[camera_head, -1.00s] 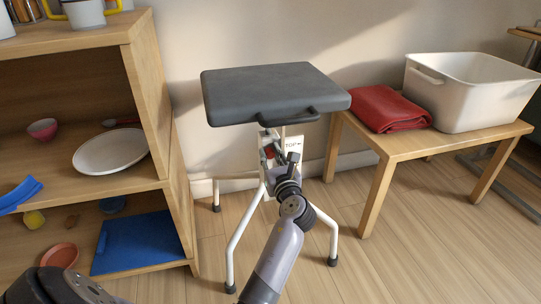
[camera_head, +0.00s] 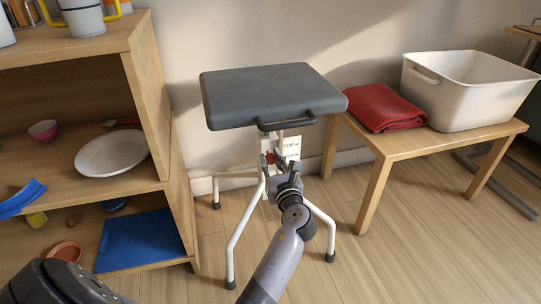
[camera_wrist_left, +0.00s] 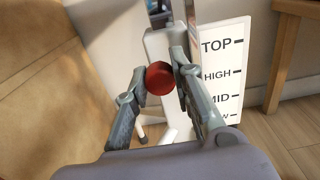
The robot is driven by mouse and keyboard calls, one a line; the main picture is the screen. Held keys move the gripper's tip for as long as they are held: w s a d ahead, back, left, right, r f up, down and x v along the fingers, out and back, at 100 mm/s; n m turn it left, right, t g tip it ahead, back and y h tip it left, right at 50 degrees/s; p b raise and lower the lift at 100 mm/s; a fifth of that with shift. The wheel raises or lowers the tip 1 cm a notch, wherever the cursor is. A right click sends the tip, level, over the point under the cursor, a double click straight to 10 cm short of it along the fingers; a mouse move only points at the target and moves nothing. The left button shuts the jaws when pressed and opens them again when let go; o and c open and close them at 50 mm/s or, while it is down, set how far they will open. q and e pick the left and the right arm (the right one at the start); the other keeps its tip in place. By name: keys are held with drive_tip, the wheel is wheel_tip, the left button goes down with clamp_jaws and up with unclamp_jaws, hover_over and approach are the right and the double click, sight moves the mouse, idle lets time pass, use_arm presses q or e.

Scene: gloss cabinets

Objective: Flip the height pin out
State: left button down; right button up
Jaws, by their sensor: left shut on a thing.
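The height pin has a round red knob (camera_wrist_left: 159,78), seen in the left wrist view between the two fingers of my left gripper (camera_wrist_left: 160,70). In the head view, the red pin (camera_head: 269,157) shows on the white post under the grey padded seat (camera_head: 272,94) of a stool. My left gripper (camera_head: 272,166) is there, shut on the pin. A white height card (camera_wrist_left: 220,72) beside the post reads TOP, HIGH and MID, with a lowest label partly hidden. My right gripper is not in view.
A wooden shelf (camera_head: 150,85) with dishes stands at the left. A low wooden table (camera_head: 440,145) at the right holds a folded red cloth (camera_head: 385,108) and a white bin (camera_head: 467,95). White stool legs (camera_head: 243,235) spread on the floor around my arm.

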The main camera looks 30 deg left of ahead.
use_arm(q)
drive_tip(key=shift+s+f, duration=0.1)
drive_tip(key=c, duration=1.6)
unclamp_jaws()
drive_tip(key=shift+d, duration=0.1)
drive_tip(key=shift+c, duration=0.2)
wheel_tip(320, 180, up, 10)
